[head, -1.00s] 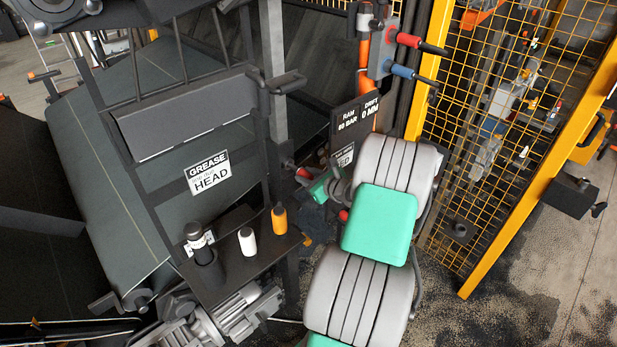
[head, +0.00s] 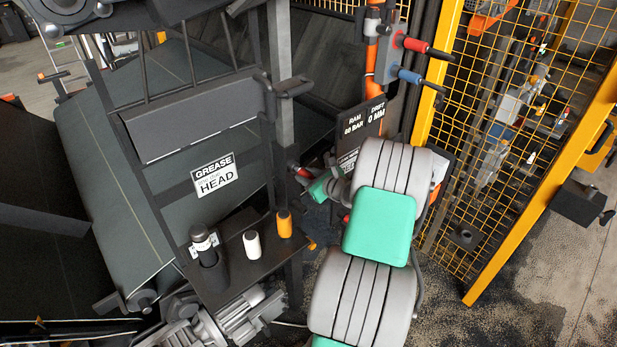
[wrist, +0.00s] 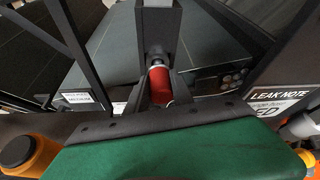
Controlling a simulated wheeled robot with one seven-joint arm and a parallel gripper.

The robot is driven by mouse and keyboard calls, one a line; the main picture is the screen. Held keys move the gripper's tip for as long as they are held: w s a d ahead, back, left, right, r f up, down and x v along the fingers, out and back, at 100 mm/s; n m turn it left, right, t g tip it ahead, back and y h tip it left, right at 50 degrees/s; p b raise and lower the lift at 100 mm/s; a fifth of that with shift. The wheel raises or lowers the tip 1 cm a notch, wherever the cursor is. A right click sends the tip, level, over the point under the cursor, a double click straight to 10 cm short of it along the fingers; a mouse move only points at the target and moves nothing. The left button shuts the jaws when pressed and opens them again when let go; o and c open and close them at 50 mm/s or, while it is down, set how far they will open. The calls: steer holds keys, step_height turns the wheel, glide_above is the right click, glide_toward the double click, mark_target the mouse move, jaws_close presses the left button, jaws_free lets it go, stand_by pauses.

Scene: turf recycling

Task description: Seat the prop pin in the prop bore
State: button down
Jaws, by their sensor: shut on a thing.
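The red prop pin (wrist: 160,84) is between the fingers of my gripper (wrist: 158,98) in the wrist view, with a grey end pointing at a dark upright post (wrist: 158,28). The pin's end is close to the post's lower part. I cannot tell whether it touches or has entered; the bore itself is not clearly seen. In the head view my gripper (head: 306,175) is small beside the grey post (head: 281,110), and a bit of red pin (head: 299,170) shows at its tip. My arm hides part of the hand.
A shelf (head: 235,275) holds a black bottle (head: 202,238), a white bottle (head: 252,244) and an orange bottle (head: 284,223). A sloping dark belt (head: 110,170) lies behind. Red and blue handles (head: 415,45) and a yellow mesh fence (head: 490,120) stand at right.

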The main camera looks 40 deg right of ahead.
steer(key=shift+w, duration=1)
steer(key=c, duration=1)
jaws_free()
steer(key=shift+c, duration=0.2)
steer(key=shift+s, duration=0.1)
steer(key=b+v, duration=0.2)
steer(key=v, duration=0.5)
steer(key=shift+s+r, duration=0.2)
steer(key=shift+s, duration=0.1)
